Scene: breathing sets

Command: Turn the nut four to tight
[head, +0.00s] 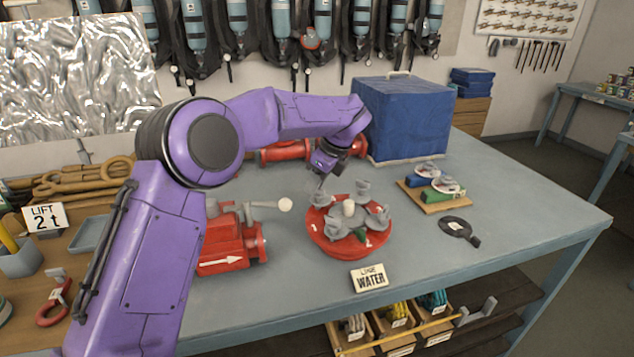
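A round red flange (328,241) lies on the grey-blue bench with several grey wing-like nuts on it around a pale central post (349,208). One nut (319,198) is at the back left of the flange, another (363,187) at the back, and another (379,217) at the right. I cannot read which nut is number four. My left gripper (321,183) points down just above the back-left nut. Its fingers are small and partly hidden, so I cannot tell whether they are open or touch the nut. My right gripper is not in view.
A red valve body (222,244) with a white-knobbed lever stands left of the flange. A "LINE WATER" sign (369,277) stands in front. A blue covered box (404,118) is behind right. A small board (433,195) and a black disc tool (457,228) lie right. The bench's right end is clear.

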